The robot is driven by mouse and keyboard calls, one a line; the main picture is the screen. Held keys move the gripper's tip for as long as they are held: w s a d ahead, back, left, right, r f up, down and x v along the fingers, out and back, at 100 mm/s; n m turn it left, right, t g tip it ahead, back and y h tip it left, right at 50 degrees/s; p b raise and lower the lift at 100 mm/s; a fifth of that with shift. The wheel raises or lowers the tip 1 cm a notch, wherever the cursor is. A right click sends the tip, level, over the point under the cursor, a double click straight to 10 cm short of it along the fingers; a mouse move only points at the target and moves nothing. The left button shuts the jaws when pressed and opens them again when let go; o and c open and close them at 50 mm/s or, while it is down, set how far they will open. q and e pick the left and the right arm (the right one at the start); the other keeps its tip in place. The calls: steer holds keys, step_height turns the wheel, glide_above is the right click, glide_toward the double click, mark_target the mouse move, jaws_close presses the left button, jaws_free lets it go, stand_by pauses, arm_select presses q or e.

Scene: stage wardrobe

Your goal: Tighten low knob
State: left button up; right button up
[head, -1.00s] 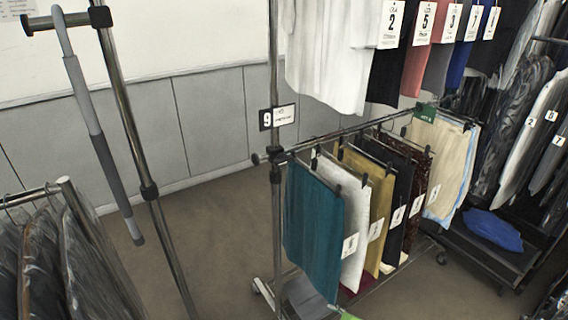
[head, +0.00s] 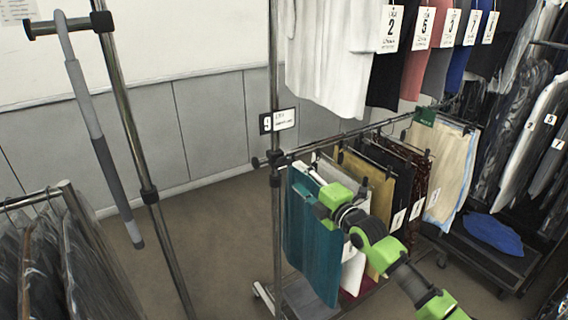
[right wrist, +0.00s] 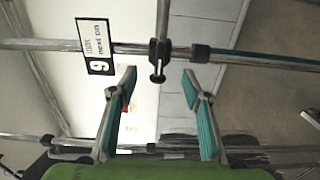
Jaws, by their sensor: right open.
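The low knob (head: 257,162) is a small dark knob on the clamp where the low rail meets the rack's upright (head: 275,220). In the right wrist view the knob (right wrist: 157,72) shows as a black T-shape, lined up between my fingertips and beyond them, with a gap on both sides. My right gripper (head: 303,178) is open and empty, in front of the hanging teal garment, to the right of the knob. Its two teal-padded fingers show in the right wrist view. Contact with the knob is not visible. My left gripper is not in view.
Teal (head: 312,245), white, mustard and dark garments hang from the low rail (head: 350,133), close to my right arm. A number 9 sign (head: 278,120) is fixed on the upright above the clamp. Another rack's pole (head: 130,120) stands left. Floor (head: 215,235) between is clear.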

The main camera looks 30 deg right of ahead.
mark_target(286, 166)
steer(key=w, duration=0.9)
steer(key=shift+a+p, duration=0.15)
steer(key=shift+p, duration=0.2)
steer(key=c, duration=1.1)
